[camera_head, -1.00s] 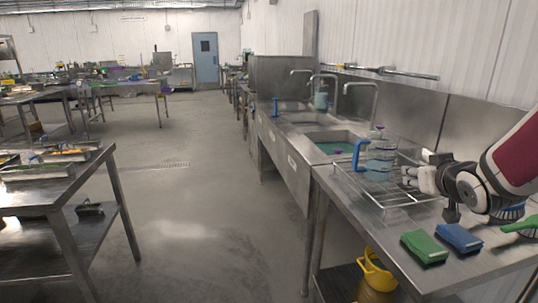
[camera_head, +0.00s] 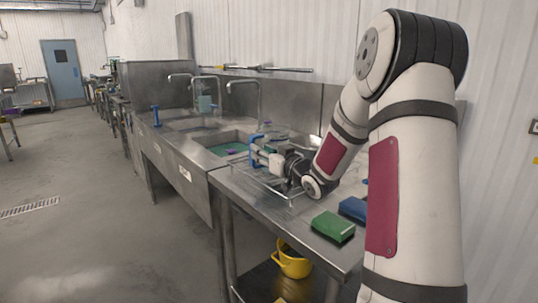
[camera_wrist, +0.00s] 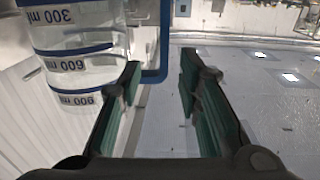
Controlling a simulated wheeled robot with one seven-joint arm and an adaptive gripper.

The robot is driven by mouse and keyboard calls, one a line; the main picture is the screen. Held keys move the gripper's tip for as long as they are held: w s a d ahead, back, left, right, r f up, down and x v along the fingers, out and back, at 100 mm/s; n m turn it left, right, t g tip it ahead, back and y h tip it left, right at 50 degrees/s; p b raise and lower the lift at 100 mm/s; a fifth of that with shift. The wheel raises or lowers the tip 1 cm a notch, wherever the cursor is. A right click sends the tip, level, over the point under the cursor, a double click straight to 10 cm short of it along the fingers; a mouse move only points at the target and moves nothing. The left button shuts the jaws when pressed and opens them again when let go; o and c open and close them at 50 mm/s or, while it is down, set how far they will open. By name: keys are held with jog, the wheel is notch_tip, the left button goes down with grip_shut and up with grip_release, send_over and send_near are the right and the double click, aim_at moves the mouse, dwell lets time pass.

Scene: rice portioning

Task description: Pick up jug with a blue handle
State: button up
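The clear jug (camera_wrist: 78,62) fills the left of the wrist view, inverted, with blue rings and 300, 600 and 900 ml marks. Its blue handle (camera_wrist: 163,35) runs down the jug's right side and ends between the fingertips or just beyond them; I cannot tell which. My gripper (camera_wrist: 161,62) is open, one finger on each side of the handle's line, with no clear contact. In the head view the blue handle (camera_head: 255,145) shows at the tip of my gripper (camera_head: 264,157), and the jug's body is mostly hidden behind the gripper.
A wire rack (camera_head: 262,184) lies under my gripper on the steel counter (camera_head: 235,182). A green sponge pack (camera_head: 333,226) and a blue one (camera_head: 353,208) lie nearer. A sink (camera_head: 222,143) with taps is to the left. A yellow bucket (camera_head: 292,263) stands below.

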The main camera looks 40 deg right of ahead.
send_over(252, 167)
jog(key=shift+w+d+r+b, duration=0.15)
jog(key=shift+w+d+b, duration=0.1)
jog(key=shift+w+b, duration=0.05)
grip_shut()
